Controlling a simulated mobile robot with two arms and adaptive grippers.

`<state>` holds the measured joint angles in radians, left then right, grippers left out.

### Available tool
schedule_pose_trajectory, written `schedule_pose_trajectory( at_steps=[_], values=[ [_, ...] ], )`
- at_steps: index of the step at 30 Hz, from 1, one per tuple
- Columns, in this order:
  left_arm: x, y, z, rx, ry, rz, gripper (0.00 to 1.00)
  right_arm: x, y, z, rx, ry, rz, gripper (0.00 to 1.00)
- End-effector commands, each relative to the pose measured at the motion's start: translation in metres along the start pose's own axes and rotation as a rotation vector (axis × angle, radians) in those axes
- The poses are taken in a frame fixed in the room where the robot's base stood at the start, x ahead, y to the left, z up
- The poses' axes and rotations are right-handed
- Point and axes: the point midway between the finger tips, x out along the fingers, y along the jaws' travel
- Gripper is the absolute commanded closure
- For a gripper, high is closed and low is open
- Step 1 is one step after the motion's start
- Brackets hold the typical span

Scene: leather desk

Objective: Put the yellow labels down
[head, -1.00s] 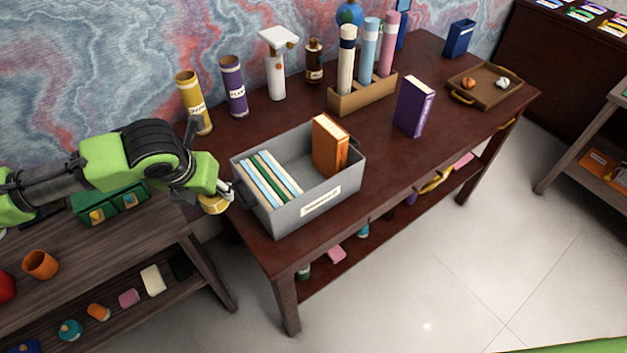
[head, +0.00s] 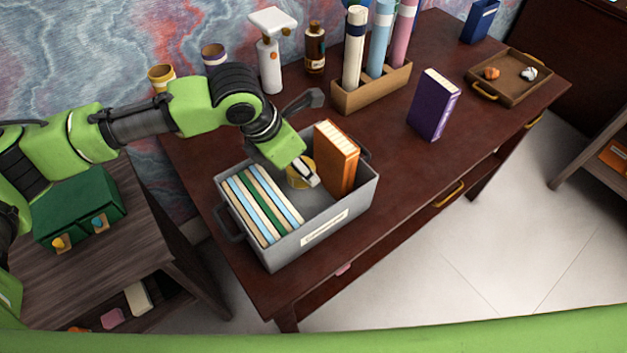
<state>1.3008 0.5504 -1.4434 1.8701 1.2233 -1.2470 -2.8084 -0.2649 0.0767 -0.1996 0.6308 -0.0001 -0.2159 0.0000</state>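The yellow labels (head: 296,176) look like a small yellow roll with a pale part. They are at the tip of my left gripper (head: 303,170), which appears shut on them. The gripper reaches down from the left into the grey bin (head: 326,232) on the desk. The labels are in the gap between the row of thin books or files (head: 262,205) and the upright orange book (head: 337,158). The gripper partly hides them, and I cannot tell whether they touch the bin's floor. My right gripper is not in view.
On the desk (head: 400,165) are a purple book (head: 434,105), a wooden holder with rolled tubes (head: 372,88), a wooden tray (head: 515,90), a white dispenser (head: 270,65) and a brown bottle (head: 315,48). A dark side table (head: 110,250) with a green drawer box (head: 85,210) stands left.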

Motion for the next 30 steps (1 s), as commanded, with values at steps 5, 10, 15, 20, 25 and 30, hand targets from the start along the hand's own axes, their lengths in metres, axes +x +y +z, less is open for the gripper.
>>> schedule_pose_trajectory(
  at_steps=[5,10,15,20,25,30],
  values=[
    [0.024,-0.002,-0.011,-0.001,0.004,-0.004,0.87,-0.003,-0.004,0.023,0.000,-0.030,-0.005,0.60],
    [0.051,-0.002,-0.022,-0.001,0.003,-0.003,0.87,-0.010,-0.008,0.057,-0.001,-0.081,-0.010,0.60],
    [0.064,-0.001,-0.026,0.000,0.001,-0.001,0.87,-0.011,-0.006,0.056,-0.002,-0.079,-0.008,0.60],
    [0.081,-0.001,-0.034,0.000,0.003,-0.002,0.87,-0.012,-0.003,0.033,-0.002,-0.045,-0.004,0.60],
    [0.096,-0.001,-0.040,0.001,0.000,0.000,0.87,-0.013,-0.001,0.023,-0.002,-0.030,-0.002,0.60],
    [0.096,-0.001,-0.040,0.001,0.000,0.000,0.87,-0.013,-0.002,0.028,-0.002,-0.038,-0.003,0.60]
  ],
)
